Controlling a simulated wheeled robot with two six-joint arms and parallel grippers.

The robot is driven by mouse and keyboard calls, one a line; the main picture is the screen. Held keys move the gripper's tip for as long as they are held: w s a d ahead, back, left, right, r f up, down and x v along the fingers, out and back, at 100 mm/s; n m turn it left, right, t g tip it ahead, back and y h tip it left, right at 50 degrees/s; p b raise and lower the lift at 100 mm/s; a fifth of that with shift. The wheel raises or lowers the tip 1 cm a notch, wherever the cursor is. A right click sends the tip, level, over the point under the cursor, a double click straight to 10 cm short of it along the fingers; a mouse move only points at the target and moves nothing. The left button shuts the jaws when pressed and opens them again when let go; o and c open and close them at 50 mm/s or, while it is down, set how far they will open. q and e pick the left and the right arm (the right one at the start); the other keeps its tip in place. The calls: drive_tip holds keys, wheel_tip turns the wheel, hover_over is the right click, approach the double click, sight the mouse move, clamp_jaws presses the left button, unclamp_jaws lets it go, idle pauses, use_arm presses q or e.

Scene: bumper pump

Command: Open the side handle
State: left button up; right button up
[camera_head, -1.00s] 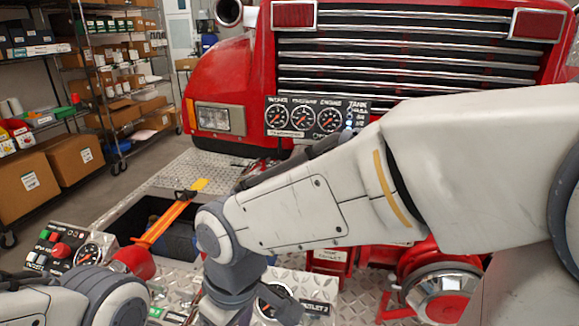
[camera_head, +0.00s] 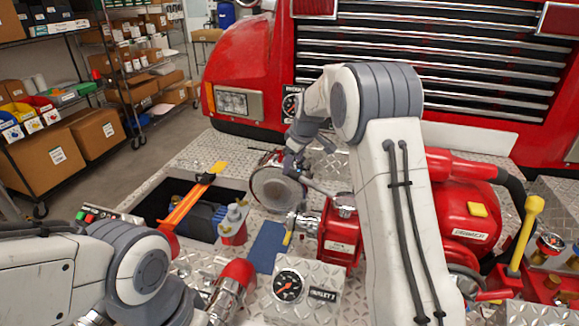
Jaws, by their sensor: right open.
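A red pump valve body (camera_head: 340,232) stands on the diamond-plate bumper, with metal fittings and a small yellow-ended lever (camera_head: 287,238) on its left side. A grey metal bar (camera_head: 322,187) runs above it, beside a round metal cap (camera_head: 275,188). I cannot tell which of these parts is the side handle. My right gripper (camera_head: 299,163) is open and points down just behind the bar, near the cap; I cannot tell whether it touches either. My right forearm hides part of the pump. My left arm enters at the lower left, and its gripper is out of sight.
An open bumper compartment (camera_head: 160,207) holds an orange tool (camera_head: 190,207). A gauge panel (camera_head: 290,288) stands in front of the pump. A yellow-handled lever (camera_head: 526,232) rises at the right. The red truck's grille (camera_head: 430,70) closes off the back.

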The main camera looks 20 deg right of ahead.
drive_tip(key=shift+p+x, duration=0.6)
drive_tip(key=shift+x, duration=2)
clamp_jaws()
